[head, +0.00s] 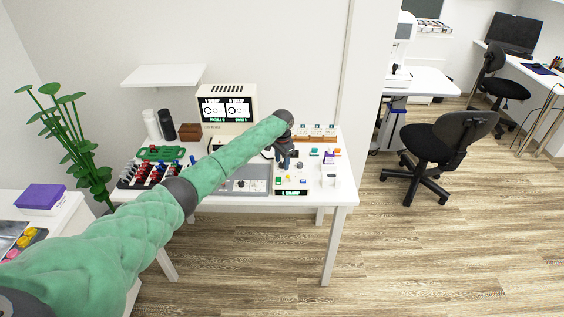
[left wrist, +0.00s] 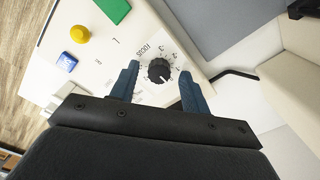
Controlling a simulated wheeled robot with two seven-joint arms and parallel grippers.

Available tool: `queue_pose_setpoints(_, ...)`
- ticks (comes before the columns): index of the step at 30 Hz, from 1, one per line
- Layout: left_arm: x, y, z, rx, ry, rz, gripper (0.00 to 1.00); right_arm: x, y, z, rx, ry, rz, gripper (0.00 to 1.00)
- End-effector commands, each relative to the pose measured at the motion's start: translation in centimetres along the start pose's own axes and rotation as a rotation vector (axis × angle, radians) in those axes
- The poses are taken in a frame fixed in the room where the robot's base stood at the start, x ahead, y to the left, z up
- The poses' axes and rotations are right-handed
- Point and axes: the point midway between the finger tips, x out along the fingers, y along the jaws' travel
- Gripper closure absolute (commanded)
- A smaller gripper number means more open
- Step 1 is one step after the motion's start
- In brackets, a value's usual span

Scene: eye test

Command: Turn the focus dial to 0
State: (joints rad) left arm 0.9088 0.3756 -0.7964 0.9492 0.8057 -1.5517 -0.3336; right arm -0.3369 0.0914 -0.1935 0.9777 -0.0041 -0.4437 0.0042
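The focus dial (left wrist: 159,71) is a black round knob on a white panel, with the word FOCUS and a ring of small numbers around it, in the left wrist view. Its exact setting is too small to read. My left gripper (left wrist: 160,69) has its two blue fingers apart, one on each side of the dial. I cannot tell whether either finger touches it. In the head view my left gripper (head: 285,163) points down over the panel on the white table, and the dial is not clearly visible there. My right gripper is in neither view.
A yellow knob (left wrist: 79,34), a blue button (left wrist: 67,61) and a green block (left wrist: 113,8) sit near the dial. A monitor (head: 226,108) with two round pictures stands behind. A small display (head: 291,193) is at the panel's front. A plant (head: 75,140) stands left.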

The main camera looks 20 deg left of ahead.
Motion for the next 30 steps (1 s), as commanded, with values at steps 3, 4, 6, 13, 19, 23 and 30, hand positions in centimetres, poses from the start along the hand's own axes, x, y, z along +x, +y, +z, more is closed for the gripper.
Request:
queue_pose_setpoints(3, 0.1, 0.1, 0.1, 0.000, -0.002, 0.001, 0.53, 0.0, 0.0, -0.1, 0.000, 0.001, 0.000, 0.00)
queue_pose_setpoints(4, 0.1, 0.1, 0.1, 0.000, -0.002, 0.001, 0.53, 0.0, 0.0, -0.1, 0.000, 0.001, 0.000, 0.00)
queue_pose_setpoints(6, 0.2, 0.1, 0.1, 0.001, -0.002, 0.001, 0.53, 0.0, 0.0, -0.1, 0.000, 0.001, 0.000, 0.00)
queue_pose_setpoints(13, -1.0, 0.0, 0.0, 0.002, -0.001, 0.001, 0.53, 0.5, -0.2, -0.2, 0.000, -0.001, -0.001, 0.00)
queue_pose_setpoints(19, -3.8, 0.1, -0.1, 0.002, 0.000, 0.000, 0.53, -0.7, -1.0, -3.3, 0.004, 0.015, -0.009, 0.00)
queue_pose_setpoints(23, -5.5, 0.0, 0.0, 0.001, 0.000, 0.000, 0.53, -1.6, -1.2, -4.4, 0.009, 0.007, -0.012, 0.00)
queue_pose_setpoints(30, -7.4, 0.0, 0.0, 0.001, -0.001, 0.000, 0.53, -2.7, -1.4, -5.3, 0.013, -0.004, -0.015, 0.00)
